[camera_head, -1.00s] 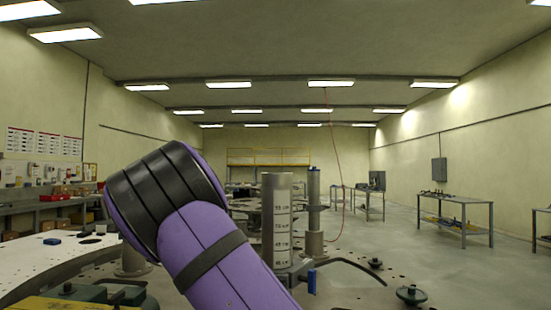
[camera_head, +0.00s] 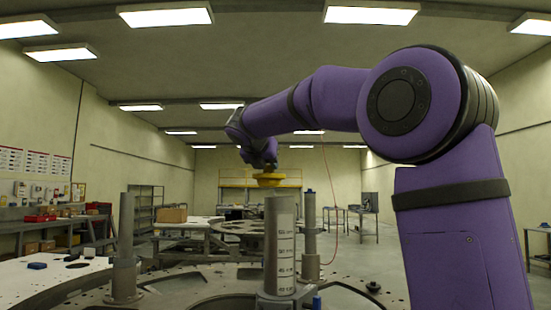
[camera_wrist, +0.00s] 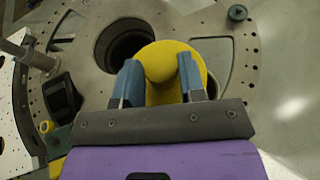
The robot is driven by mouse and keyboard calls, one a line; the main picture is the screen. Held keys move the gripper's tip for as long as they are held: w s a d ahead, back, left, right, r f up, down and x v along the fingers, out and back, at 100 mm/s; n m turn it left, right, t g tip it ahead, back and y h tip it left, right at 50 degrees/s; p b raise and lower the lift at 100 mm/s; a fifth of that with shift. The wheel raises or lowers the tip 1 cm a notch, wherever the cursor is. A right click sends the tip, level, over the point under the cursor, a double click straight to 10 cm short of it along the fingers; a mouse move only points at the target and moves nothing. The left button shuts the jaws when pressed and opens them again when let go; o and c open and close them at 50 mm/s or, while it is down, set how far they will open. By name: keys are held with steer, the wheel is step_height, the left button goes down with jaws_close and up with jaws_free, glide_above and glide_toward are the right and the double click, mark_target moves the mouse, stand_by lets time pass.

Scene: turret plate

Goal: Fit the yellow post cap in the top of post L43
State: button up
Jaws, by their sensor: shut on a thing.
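The yellow post cap (camera_head: 268,180) is held in my gripper (camera_head: 262,166), high up at the end of my outstretched arm. In the head view it appears just above the top of a thick grey post (camera_head: 279,245) with height markings; I cannot tell the gap or depth between them. In the wrist view my gripper (camera_wrist: 160,64) has its two blue fingers closed on the round yellow cap (camera_wrist: 163,58). A thinner grey post (camera_head: 310,238) stands to the right and another post (camera_head: 125,245) to the left. No L43 label is readable.
The turret plate (camera_wrist: 88,22), with large round openings and small holes, lies below the gripper in the wrist view. A grey post (camera_wrist: 34,55) lies to the left there. A white table (camera_head: 50,280) stands at the left in the head view, with shelving behind.

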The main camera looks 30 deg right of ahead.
mark_target(276, 177)
steer(key=s+d, duration=0.1)
steer(key=s+r+m+g, duration=0.1)
steer(key=s, duration=0.1)
steer(key=shift+d+r+h, duration=0.15)
steer(key=shift+d+h, duration=0.15)
steer(key=shift+d, duration=0.05)
steer(key=shift+f, duration=2.85)
steer(key=shift+f, duration=0.4)
steer(key=o, duration=0.7)
steer(key=shift+o, duration=0.2)
steer(key=v, duration=1.1)
